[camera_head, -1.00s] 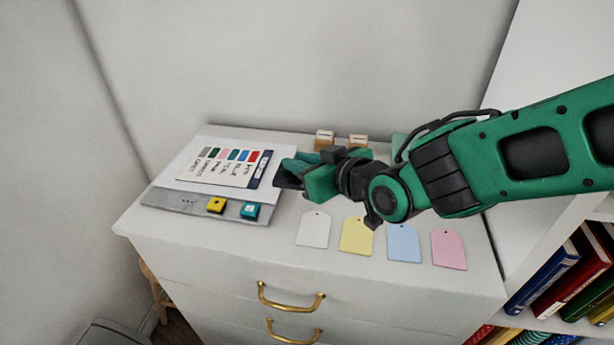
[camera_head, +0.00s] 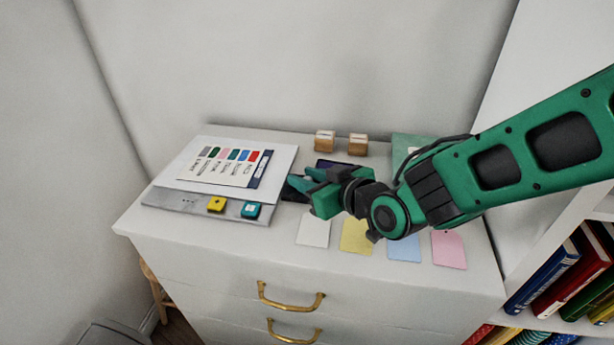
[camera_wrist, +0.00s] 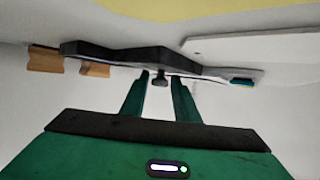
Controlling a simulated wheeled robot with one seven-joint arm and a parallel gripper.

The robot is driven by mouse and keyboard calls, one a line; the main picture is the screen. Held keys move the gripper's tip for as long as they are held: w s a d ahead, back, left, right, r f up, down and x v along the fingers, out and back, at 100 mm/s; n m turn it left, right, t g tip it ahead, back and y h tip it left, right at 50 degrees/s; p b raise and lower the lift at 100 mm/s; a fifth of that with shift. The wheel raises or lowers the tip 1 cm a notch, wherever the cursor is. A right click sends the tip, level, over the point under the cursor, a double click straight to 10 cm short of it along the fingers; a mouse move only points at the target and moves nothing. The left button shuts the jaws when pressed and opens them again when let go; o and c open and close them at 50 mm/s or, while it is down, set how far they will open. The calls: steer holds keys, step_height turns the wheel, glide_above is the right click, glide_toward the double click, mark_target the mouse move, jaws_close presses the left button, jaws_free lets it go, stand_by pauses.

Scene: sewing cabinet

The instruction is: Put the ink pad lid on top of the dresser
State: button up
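The ink pad lid is a flat dark plate (camera_wrist: 130,52) with a small knob, seen nearly edge-on in the wrist view, which looks upside down. My gripper (camera_wrist: 160,82) has its two green fingers on either side of that knob and appears shut on it. In the head view the lid (camera_head: 297,188) shows partly beyond my gripper (camera_head: 314,186), low over the dresser top (camera_head: 160,222). I cannot tell whether it touches the surface. The dark ink pad (camera_head: 342,166) lies on the dresser behind my gripper, partly hidden.
Two wooden stamps (camera_head: 324,141) stand at the back. A colour card (camera_head: 225,166) lies left on white paper. A grey strip (camera_head: 180,203) holds a yellow pad (camera_head: 216,204) and a teal pad (camera_head: 251,210). Several tags, one yellow (camera_head: 356,237), lie in front. A bookshelf stands right.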

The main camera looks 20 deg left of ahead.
steer(key=shift+o, duration=0.2)
steer(key=shift+d+r, duration=0.1)
steer(key=shift+r, duration=0.05)
steer(key=v, duration=1)
steer(key=shift+d+r, duration=0.2)
steer(key=shift+d, duration=0.05)
steer(key=shift+s+d+r, duration=0.2)
steer(key=shift+s+d, duration=0.15)
steer(key=shift+d, duration=0.1)
steer(key=shift+w+d+f, duration=0.15)
steer(key=shift+w+d, duration=0.1)
steer(key=shift+w, duration=0.2)
steer(key=shift+s, duration=0.1)
